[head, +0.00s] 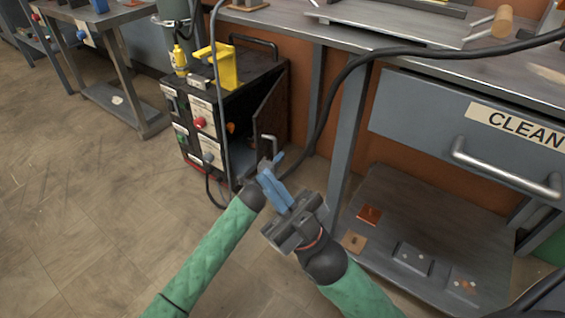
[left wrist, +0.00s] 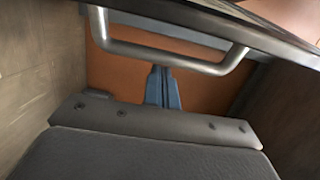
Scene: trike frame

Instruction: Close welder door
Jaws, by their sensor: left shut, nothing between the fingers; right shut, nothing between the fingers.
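A metal handle (head: 269,138) sits near the door's lower edge. My left gripper (head: 277,160) is shut and empty just below the handle. In the left wrist view its blue fingers (left wrist: 162,88) point at a metal bar handle (left wrist: 165,55); I cannot tell whether they touch it. My right gripper (head: 268,177) is shut and empty, nearer the camera, and partly overlaps the left gripper in the head view.
A bench with a grey drawer (head: 470,125) marked CLEAN and a lower shelf (head: 440,215) stands at the right. A bench leg (head: 348,130) and a black cable (head: 325,110) are right of the door. Floor at the left (head: 70,210) is clear.

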